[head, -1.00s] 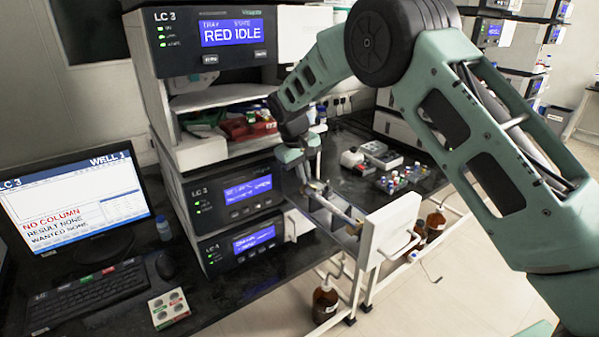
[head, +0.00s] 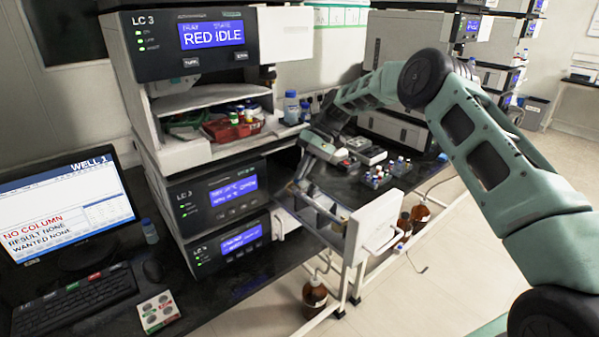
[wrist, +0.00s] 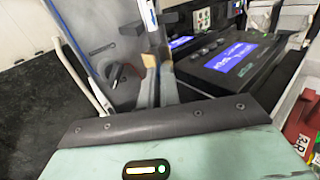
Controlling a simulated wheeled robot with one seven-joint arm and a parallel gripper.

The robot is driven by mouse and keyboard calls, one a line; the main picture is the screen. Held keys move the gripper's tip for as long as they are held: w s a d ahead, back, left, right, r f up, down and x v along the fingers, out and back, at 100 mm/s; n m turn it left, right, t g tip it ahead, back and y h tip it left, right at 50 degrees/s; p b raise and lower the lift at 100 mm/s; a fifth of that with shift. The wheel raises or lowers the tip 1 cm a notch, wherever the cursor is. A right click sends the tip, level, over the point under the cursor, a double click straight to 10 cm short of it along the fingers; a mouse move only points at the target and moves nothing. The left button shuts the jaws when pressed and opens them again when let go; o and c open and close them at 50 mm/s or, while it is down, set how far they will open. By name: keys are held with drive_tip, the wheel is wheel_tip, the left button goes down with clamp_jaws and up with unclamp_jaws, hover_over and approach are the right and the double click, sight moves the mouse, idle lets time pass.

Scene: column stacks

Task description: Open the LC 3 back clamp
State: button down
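The LC 3 unit (head: 200,110) stands left of centre in the head view, its top screen reading RED IDLE. Its pulled-out drawer has a white front panel (head: 375,222). In the head view, my gripper (head: 299,186) points down at the drawer's inner end. The back clamp cannot be clearly made out; the gripper and wrist cover that area.
A monitor (head: 65,215) reading NO COLUMN and a keyboard (head: 75,300) are at left. A button box (head: 157,311) lies nearby. Small vials (head: 378,175) stand on the bench behind the drawer.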

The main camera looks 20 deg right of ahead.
drive_tip(key=shift+w+d+f+y, duration=0.1)
drive_tip(key=shift+d+f+y, duration=0.25)
drive_tip(key=shift+y, duration=0.35)
drive_tip(key=shift+b, duration=0.3)
drive_tip(key=c, duration=1.6)
unclamp_jaws()
drive_tip(key=shift+r, duration=0.1)
